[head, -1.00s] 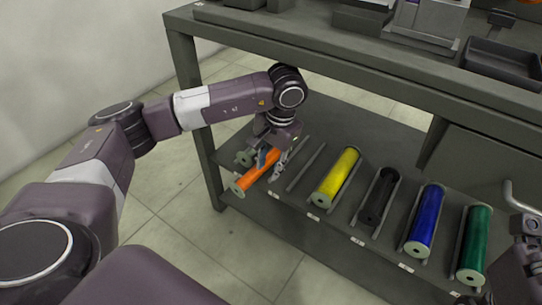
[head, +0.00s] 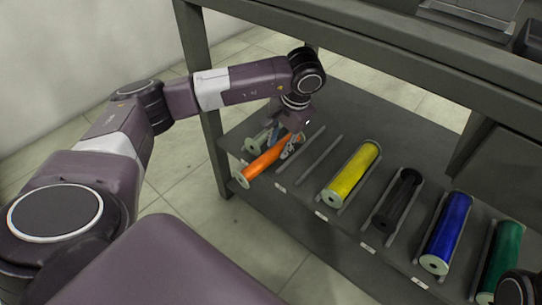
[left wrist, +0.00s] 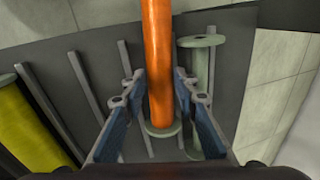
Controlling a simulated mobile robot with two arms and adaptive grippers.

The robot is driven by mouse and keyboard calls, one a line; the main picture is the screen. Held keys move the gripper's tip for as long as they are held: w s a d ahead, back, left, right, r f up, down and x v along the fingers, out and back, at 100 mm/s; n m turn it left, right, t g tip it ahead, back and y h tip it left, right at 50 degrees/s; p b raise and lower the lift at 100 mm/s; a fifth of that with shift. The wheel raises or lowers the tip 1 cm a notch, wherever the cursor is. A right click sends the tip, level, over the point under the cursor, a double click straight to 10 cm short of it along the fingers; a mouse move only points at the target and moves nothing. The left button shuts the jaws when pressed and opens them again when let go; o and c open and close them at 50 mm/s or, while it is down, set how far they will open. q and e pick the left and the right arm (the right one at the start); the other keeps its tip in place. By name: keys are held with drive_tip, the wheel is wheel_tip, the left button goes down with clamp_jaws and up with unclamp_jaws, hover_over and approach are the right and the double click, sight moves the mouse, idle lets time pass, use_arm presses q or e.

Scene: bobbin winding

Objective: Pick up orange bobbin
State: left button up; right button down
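The orange bobbin (head: 263,162) is at the left end of the lower shelf, its near end out by the shelf's front edge. My left gripper (head: 275,148) comes down over it from above. In the left wrist view the orange bobbin (left wrist: 157,60) runs between the two fingers (left wrist: 160,82), whose tips lie close against its sides; the gripper looks shut on it. The pale flange at its end shows below the fingertips. The bobbin appears raised a little above the rails. My right gripper is out of view; only a dark part of my right arm shows at bottom right.
A pale bobbin (left wrist: 200,75) lies beside the orange one. Yellow (head: 351,172), black (head: 398,199), blue (head: 446,231) and green (head: 500,259) bobbins lie on rails to the right. The upper tabletop (head: 400,55) overhangs the shelf, and a table leg (head: 203,110) stands at left.

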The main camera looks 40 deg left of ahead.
use_arm(q)
drive_tip(key=shift+x, duration=1)
clamp_jaws()
drive_tip(key=shift+r, duration=0.2)
